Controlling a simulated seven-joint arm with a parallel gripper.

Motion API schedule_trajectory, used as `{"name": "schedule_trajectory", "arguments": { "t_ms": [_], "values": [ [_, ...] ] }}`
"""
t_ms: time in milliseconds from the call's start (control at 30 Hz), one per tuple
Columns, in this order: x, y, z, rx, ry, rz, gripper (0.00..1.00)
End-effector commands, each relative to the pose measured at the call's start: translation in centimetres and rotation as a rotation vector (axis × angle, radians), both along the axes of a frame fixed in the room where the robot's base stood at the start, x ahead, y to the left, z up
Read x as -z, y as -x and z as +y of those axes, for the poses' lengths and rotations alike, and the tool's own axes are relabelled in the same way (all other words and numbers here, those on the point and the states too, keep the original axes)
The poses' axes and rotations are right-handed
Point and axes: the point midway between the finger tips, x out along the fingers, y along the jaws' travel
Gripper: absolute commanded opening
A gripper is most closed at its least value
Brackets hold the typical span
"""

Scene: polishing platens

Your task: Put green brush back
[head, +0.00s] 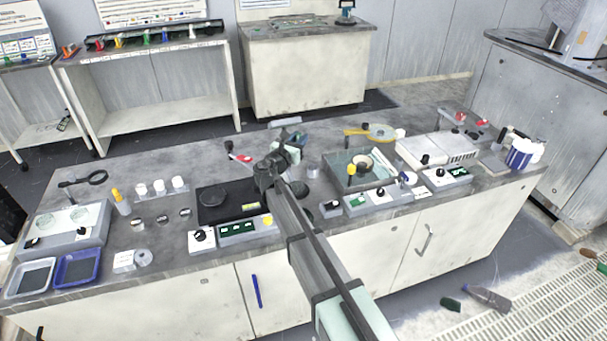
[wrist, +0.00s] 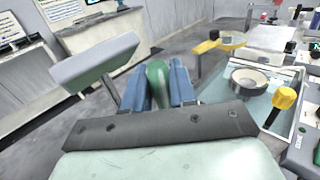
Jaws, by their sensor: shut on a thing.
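My gripper (wrist: 158,84) is shut on a green, rounded piece, likely the handle of the green brush (wrist: 158,72), which shows between the two blue fingers in the wrist view. The rest of the brush is hidden by the fingers and the gripper body. In the head view my gripper (head: 290,143) is over the middle back of the grey bench (head: 330,136), and the brush cannot be made out clearly there. A pale grey block on a thin post (wrist: 95,60) stands left of the fingers in the wrist view. Whether it touches the brush cannot be told.
A black-plated polishing unit (head: 215,200) lies left of my arm. A tray with a round bowl (head: 345,178) and yellow knob lies to the right. A yellow-handled tool (head: 355,132) lies behind it. A rack with coloured tools (head: 150,38) stands on the far left table.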

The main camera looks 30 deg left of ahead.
Motion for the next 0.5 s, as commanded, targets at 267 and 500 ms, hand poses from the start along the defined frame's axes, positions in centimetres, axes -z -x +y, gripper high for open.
{"name": "schedule_trajectory", "arguments": {
  "t_ms": [267,500],
  "values": [
    [0.2,-5.8,-2.0,0.003,0.0,0.001,0.0],
    [3.0,-6.9,-2.5,0.0,0.002,0.003,0.0]
  ]
}}
